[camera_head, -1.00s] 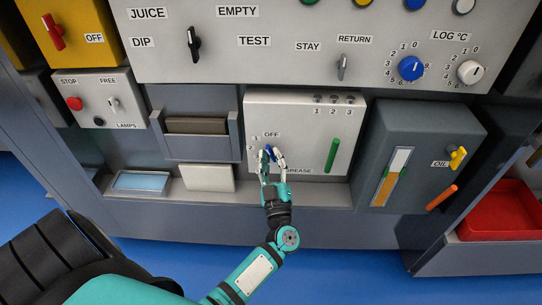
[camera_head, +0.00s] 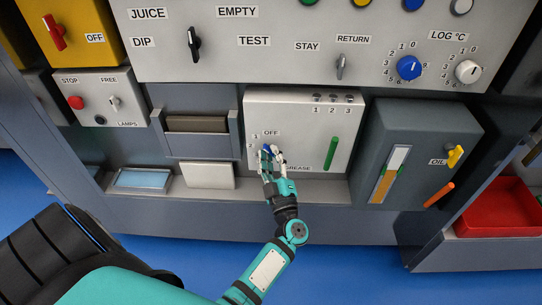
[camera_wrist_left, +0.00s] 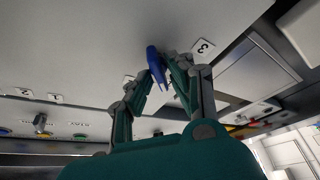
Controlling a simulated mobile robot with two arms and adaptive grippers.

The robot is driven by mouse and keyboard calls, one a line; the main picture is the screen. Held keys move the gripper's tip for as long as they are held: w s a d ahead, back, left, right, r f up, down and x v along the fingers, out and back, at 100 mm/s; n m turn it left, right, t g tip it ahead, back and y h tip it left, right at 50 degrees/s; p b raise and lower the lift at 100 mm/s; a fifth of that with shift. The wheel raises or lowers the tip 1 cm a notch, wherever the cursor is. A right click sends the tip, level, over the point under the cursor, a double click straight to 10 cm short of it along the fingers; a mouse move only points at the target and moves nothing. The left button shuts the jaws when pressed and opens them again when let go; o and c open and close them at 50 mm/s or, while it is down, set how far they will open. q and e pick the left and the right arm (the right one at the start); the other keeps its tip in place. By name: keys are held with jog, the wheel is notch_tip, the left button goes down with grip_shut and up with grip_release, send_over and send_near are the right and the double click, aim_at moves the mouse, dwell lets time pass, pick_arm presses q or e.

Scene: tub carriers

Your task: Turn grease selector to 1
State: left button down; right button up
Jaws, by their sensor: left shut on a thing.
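The grease selector is a small blue knob (camera_head: 267,149) on the light grey grease panel (camera_head: 300,112), with labels OFF above it and 1 and 2 to its left. My left gripper (camera_head: 271,155) reaches up to it from below and is shut on it. In the left wrist view the blue knob (camera_wrist_left: 155,66) sits between the fingertips (camera_wrist_left: 160,72), with a label 3 beside it. The fingers hide much of the knob in the head view, so its exact pointing is hard to tell. My right gripper is not in view.
A green lever (camera_head: 331,153) stands to the right on the same panel. The dark oil box (camera_head: 425,135) with a yellow knob (camera_head: 455,156) and an orange lever (camera_head: 439,195) is further right. A ledge (camera_head: 310,190) runs below the panel.

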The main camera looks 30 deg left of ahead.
pick_arm(q)
jog(key=shift+f, duration=0.1)
jog(key=c, duration=1.4)
grip_release()
jog(key=m+t+h+b, duration=0.1)
jog(key=m, duration=0.3)
jog(key=m+t+h+b, duration=0.1)
jog(key=m+t, duration=0.1)
jog(key=m, duration=0.2)
jog(key=m+t+h+b, duration=0.1)
jog(key=m+t+h, duration=0.1)
jog(key=m, duration=0.2)
jog(key=shift+a+m, duration=0.1)
jog(key=shift+m, duration=0.2)
jog(key=v, duration=1.7)
jog(key=w+d+f+m+h+p, duration=0.1)
jog(key=d+f+m+h+p, duration=0.5)
jog(key=h+p, duration=0.25)
jog(key=shift+s+d+f+m+g+h+p, duration=0.4)
jog(key=shift+s+f+g+h+p, duration=0.55)
jog(key=shift+f, duration=0.9)
jog(key=shift+s+d+f+m+g+h+p, duration=0.15)
jog(key=shift+s+f+m+g+h+p, duration=0.5)
jog(key=shift+s+f+g, duration=0.85)
jog(key=shift+s+d+f+m+g+h+p, duration=0.4)
jog(key=shift+f+g+h+p, duration=0.5)
jog(key=shift+f, duration=1.3)
